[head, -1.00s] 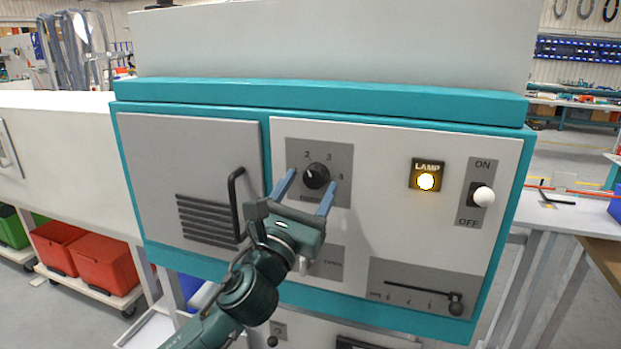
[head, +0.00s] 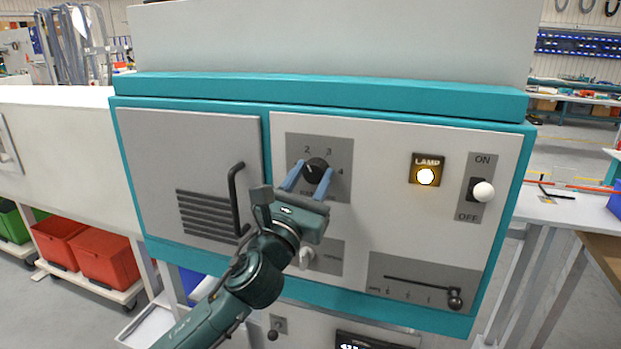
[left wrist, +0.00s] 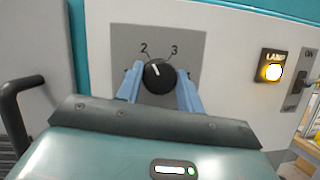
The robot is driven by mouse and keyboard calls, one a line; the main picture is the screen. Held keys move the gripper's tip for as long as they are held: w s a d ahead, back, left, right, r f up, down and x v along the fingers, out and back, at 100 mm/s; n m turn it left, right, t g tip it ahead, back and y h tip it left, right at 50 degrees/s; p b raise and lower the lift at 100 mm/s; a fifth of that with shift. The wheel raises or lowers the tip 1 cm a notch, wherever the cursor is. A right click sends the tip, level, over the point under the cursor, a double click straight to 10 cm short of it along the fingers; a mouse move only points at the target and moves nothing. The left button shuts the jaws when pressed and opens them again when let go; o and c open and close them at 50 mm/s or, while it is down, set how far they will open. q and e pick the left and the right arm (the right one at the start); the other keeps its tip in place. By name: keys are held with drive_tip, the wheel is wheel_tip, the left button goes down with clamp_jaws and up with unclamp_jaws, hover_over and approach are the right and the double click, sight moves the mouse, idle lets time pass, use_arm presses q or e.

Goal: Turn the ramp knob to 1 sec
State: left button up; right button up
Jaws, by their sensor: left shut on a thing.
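The black round knob (head: 316,170) sits on a grey plate (head: 338,152) with the numbers 2, 3 and 4 around it. In the left wrist view the knob (left wrist: 158,75) shows a white pointer line tilted up and left, toward the 2. My left gripper (head: 308,179) is shut on the knob, with one blue finger on each side of it. Its fingers also flank the knob in the left wrist view (left wrist: 159,88). The gripper hides the lower part of the plate, so its lettering cannot be read fully. My right gripper is not in view.
A black door handle (head: 236,200) stands out left of my gripper. Red bins (head: 104,257) stand at the left.

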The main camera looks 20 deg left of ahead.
use_arm(q)
drive_tip(key=shift+n, duration=0.4)
drive_tip(key=n+y, duration=0.2)
drive_tip(key=shift+d+n, duration=0.1)
drive_tip(key=shift+n, duration=0.2)
drive_tip(key=n+y, duration=0.1)
drive_tip(key=n, duration=0.1)
drive_tip(key=n+y, duration=0.1)
drive_tip(key=n, duration=0.2)
drive_tip(key=shift+y, duration=0.4)
drive_tip(key=n+y, duration=0.1)
drive_tip(key=n, duration=0.1)
drive_tip(key=n+y, duration=0.1)
drive_tip(key=n, duration=0.2)
drive_tip(key=shift+d+g+y, duration=0.1)
drive_tip(key=shift+g+y, duration=0.2)
drive_tip(key=shift+g, duration=0.1)
drive_tip(key=shift+n+g+y+p, duration=0.5)
drive_tip(key=shift+n+y+p, duration=0.1)
drive_tip(key=shift+n, duration=1.5)
drive_tip(key=o, duration=1)
